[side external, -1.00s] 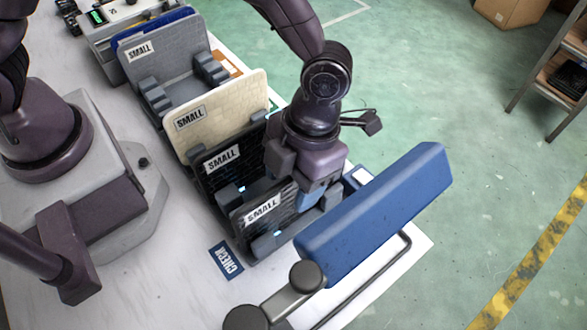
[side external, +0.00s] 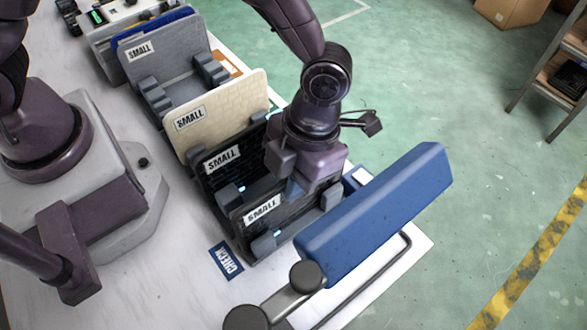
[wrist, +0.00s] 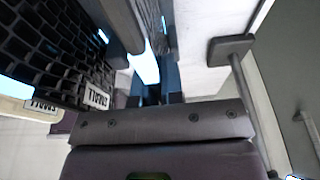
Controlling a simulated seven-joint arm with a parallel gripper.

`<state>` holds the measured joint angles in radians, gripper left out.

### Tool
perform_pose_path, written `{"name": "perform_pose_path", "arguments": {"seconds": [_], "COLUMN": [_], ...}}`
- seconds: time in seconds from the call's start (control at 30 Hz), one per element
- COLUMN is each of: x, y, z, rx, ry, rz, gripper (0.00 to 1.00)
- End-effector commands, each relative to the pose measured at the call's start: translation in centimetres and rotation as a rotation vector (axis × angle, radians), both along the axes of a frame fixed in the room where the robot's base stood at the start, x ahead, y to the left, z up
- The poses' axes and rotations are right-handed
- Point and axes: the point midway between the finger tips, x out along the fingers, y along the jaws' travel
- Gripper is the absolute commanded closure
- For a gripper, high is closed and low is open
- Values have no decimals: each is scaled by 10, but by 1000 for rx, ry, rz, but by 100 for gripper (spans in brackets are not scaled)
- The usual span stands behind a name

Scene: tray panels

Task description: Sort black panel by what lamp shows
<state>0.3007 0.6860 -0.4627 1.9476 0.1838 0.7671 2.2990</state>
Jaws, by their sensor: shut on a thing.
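A black, grid-textured panel (side external: 240,233) labelled SMALL stands upright in the front holder, beside the blue CHECK tag (side external: 226,261). A second black SMALL panel (side external: 208,177) stands just behind it. Small cyan lights glow at both panels' holders. My gripper (side external: 298,192) is down at the front black panel's upper edge, right of its label, and is shut on it. The gripper body hides that part of the panel. In the wrist view, my fingers (wrist: 152,96) lie close around a thin edge, with a black panel (wrist: 50,45) on the left. A green-lit display (side external: 97,17) is at the far left.
A cream SMALL panel (side external: 250,95) and a grey SMALL panel (side external: 165,62) stand behind in the row, with a blue one (side external: 155,25) at the back. A long blue padded bar (side external: 375,215) runs close on the right. The floor beyond is open.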

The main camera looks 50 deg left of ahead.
Motion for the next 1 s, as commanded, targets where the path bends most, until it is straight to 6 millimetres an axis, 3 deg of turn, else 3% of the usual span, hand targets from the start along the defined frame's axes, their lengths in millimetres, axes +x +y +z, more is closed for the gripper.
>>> {"name": "perform_pose_path", "arguments": {"seconds": [0.3,1.0], "x": [1,0], "y": [0,0], "z": [4,60], "rx": [-1,-1], "ry": [-2,-3], "rz": [0,0], "gripper": [100,100]}}
